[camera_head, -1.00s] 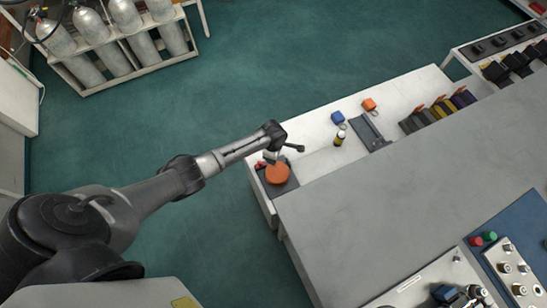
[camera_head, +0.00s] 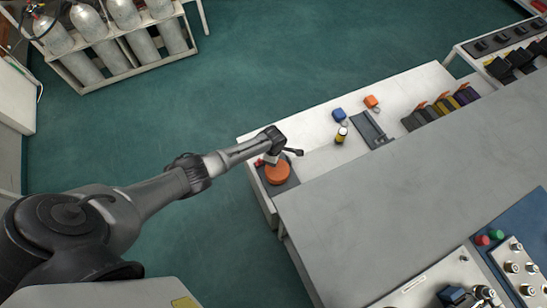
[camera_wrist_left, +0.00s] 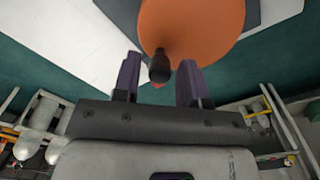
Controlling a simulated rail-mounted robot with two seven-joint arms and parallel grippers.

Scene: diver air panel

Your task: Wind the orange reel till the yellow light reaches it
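The orange reel (camera_head: 278,173) sits on a dark plate at the left end of the white bench; its orange disc (camera_wrist_left: 195,22) fills the top of the left wrist view. A dark knob (camera_wrist_left: 159,68) stands out from the disc. My left gripper (camera_head: 271,159) is at the reel's far-left edge. In the wrist view its fingers are apart, with the knob showing in the gap; I cannot tell whether they touch it. A small yellow-and-black cylinder (camera_head: 341,135), apparently the yellow light, stands on the bench right of the reel. My right gripper is out of view.
A raised grey counter (camera_head: 400,190) borders the bench in front. Gas cylinders stand in a rack (camera_head: 120,70) at the upper left.

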